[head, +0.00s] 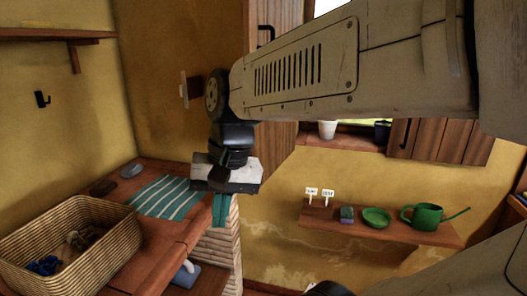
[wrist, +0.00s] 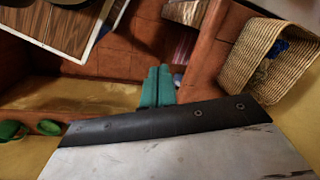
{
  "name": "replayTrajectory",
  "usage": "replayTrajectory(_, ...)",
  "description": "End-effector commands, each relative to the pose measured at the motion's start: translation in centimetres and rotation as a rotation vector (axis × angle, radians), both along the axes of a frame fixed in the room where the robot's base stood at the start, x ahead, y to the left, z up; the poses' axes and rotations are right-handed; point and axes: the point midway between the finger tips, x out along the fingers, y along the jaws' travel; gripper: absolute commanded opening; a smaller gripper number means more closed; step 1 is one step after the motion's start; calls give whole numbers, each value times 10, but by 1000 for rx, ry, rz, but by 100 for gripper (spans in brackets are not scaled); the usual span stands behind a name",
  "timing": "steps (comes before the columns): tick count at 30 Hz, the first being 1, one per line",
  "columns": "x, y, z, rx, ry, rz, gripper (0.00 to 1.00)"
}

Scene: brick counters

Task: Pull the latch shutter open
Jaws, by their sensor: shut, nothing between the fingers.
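A brown plank shutter (head: 277,138) stands left of the window in the head view. It has a black handle (head: 265,34) near its top, and my arm hides its middle. Another plank shutter (head: 455,140) is right of the window, with a black handle (head: 405,134) on its left side. I cannot tell which one is the latch shutter. My gripper (head: 219,210) points down over the counter's right edge, apart from both shutters. Its teal fingers are shut and empty; they also show together in the wrist view (wrist: 157,86).
A wicker basket (head: 105,262) and a striped cloth (head: 160,197) lie on the brick counter at left. A shelf (head: 320,217) at right holds a green watering can (head: 427,215), a green bowl (head: 376,217) and small labels. A white pot (head: 327,130) stands on the sill.

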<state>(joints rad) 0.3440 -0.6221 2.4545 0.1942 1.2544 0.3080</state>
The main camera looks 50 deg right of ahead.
Motion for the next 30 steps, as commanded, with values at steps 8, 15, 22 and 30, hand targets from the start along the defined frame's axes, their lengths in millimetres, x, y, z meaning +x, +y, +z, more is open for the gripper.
replayTrajectory(8,35,-96,28,319,30,-859,0)
replayTrajectory(15,27,-206,50,637,20,-1523,0)
replayTrajectory(22,-4,-283,64,886,-8,-1915,0)
replayTrajectory(30,-10,-303,61,966,-17,-2019,0)
